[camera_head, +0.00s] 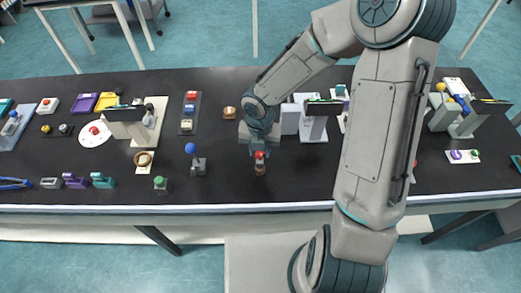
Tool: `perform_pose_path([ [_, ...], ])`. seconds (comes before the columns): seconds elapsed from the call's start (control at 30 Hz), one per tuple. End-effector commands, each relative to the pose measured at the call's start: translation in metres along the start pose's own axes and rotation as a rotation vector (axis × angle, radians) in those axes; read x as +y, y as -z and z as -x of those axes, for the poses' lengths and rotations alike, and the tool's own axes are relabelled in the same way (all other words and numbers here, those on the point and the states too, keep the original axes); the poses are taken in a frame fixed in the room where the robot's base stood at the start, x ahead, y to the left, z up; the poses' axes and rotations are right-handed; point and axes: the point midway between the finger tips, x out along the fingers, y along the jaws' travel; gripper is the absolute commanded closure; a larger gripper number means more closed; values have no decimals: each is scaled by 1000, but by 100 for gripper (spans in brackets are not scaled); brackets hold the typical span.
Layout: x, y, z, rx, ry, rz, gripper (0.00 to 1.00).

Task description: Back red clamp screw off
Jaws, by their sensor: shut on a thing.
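My gripper (260,149) points down over the middle of the black table, left of a white instrument stand. It is shut at the red top of a small upright piece (260,169) with a brownish body. This red top (259,155) may be the red clamp screw, but it is too small to tell. The gripper hides part of the contact. The white instrument stand (313,128) with a dark, green-edged panel on top is partly hidden by my arm.
A blue-knobbed block (198,165) and a green-topped block (160,184) stand left of the gripper. A small orange-brown piece (229,113) lies behind them. Other instruments crowd the left and right ends. The front strip beside the red-topped piece is clear.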

Motion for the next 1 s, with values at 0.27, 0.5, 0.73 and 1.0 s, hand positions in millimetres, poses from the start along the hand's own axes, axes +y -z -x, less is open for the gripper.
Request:
perform_pose_path([
  [0.27,0,0,0,-1,0,18,93],
  [0.5,1,0,0,1,-2,229,93],
  [0.73,1,0,0,0,0,413,93],
  [1.0,1,0,0,0,0,421,93],
])
